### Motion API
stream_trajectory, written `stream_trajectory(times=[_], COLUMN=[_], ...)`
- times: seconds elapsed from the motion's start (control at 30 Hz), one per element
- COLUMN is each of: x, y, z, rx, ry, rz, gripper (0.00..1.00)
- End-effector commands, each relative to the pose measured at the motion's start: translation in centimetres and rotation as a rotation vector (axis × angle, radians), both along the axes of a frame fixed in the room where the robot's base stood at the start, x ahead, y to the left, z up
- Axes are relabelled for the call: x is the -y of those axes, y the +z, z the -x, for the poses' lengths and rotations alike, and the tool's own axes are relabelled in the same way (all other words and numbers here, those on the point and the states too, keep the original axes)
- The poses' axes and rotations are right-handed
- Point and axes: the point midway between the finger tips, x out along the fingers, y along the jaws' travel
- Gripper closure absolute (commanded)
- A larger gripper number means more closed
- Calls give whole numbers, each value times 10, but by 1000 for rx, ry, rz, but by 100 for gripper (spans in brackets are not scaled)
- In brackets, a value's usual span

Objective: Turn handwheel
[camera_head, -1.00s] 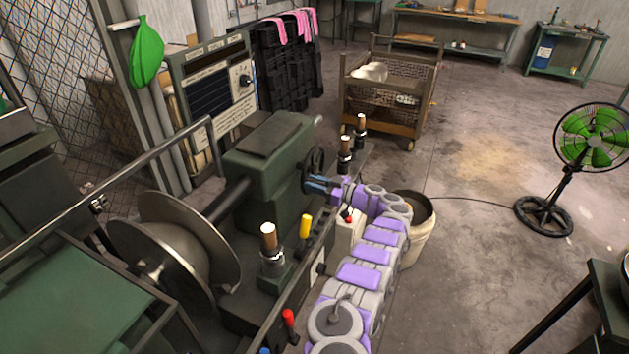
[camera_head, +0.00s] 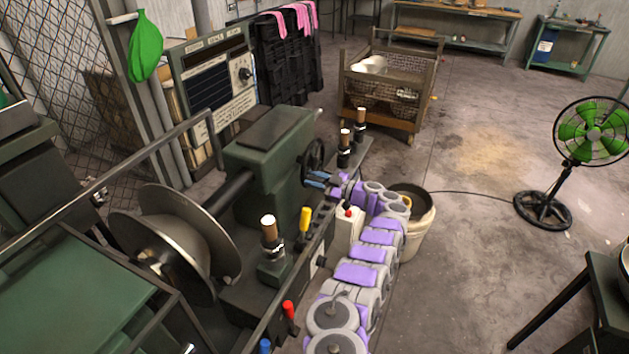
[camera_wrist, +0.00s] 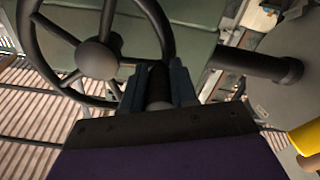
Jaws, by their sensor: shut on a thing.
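The black handwheel (camera_head: 313,162) is mounted on the right end of the green machine head (camera_head: 268,150). In the wrist view the handwheel (camera_wrist: 97,57) fills the upper left, with its hub, spokes and part of its rim showing. My gripper (camera_head: 320,180) is at the lower part of the wheel. In the wrist view my gripper (camera_wrist: 159,85) has its two blue-grey fingers closed on the dark cylindrical handle (camera_wrist: 158,80) at the wheel's rim. The fingertips partly hide the handle.
The metal spinning disc (camera_head: 190,235) is left of the machine head. Upright wooden-handled posts (camera_head: 345,145), yellow (camera_head: 305,220) and red (camera_head: 289,310) levers stand close to my arm. A bucket (camera_head: 415,225) stands right of my arm. Floor towards the fan (camera_head: 545,205) is clear.

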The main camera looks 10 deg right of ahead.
Motion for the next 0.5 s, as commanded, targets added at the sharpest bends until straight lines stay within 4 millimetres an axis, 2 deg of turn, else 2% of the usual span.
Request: stream_trajectory(times=[0.03, 0.07, 0.1, 0.33, 0.5], x=[1, 1, 1, 0, 0], y=[-13, -13, -13, -9, -6], z=[2, 2, 2, 3, 3], rx=[-22, -23, -23, -17, -12], ry=[0, 0, 0, 2, 2], rz=[9, 8, 8, 7, 5], gripper=[100, 100, 70, 47, 47])
